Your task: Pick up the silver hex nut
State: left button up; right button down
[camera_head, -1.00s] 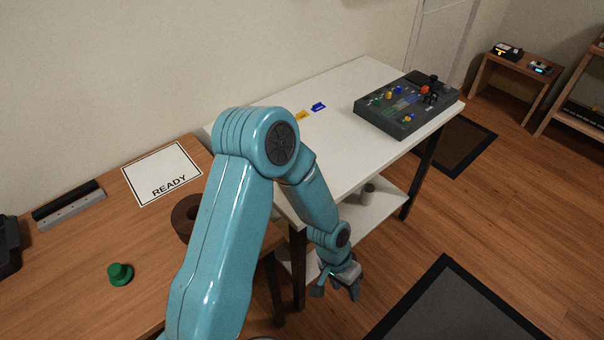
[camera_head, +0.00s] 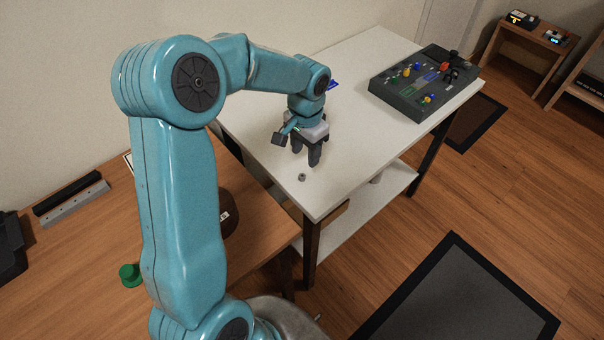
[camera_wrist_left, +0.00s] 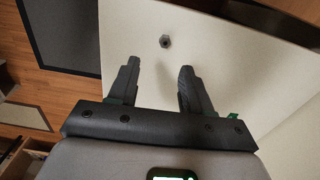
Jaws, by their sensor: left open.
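The silver hex nut (camera_head: 302,177) lies on the white table (camera_head: 350,85) near its front corner. It also shows in the left wrist view (camera_wrist_left: 165,41), on the bare white top beyond the fingertips, between their lines and a little toward the right one. My left gripper (camera_head: 305,160) is above the table with its fingers pointing down, just behind the nut in the head view. In the left wrist view the gripper (camera_wrist_left: 157,64) is open, with nothing between its fingers. My right gripper is out of view.
A dark control panel (camera_head: 422,83) with coloured knobs stands at the table's far right. A wooden desk (camera_head: 75,250) holds a green knob-like object (camera_head: 130,274) on the left. The tabletop around the nut is clear, with its edge close by.

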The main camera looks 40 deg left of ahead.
pick_arm(q)
send_over(302, 176)
jog(key=f, duration=0.4)
jog(key=shift+d+f, duration=0.1)
jog(key=shift+d, duration=0.25)
jog(key=f, duration=0.3)
jog(key=f+p, duration=0.1)
jog(key=f, duration=0.1)
jog(key=shift+a, duration=0.4)
jog(key=shift+r, duration=0.1)
jog(key=shift+d, duration=0.1)
grip_shut()
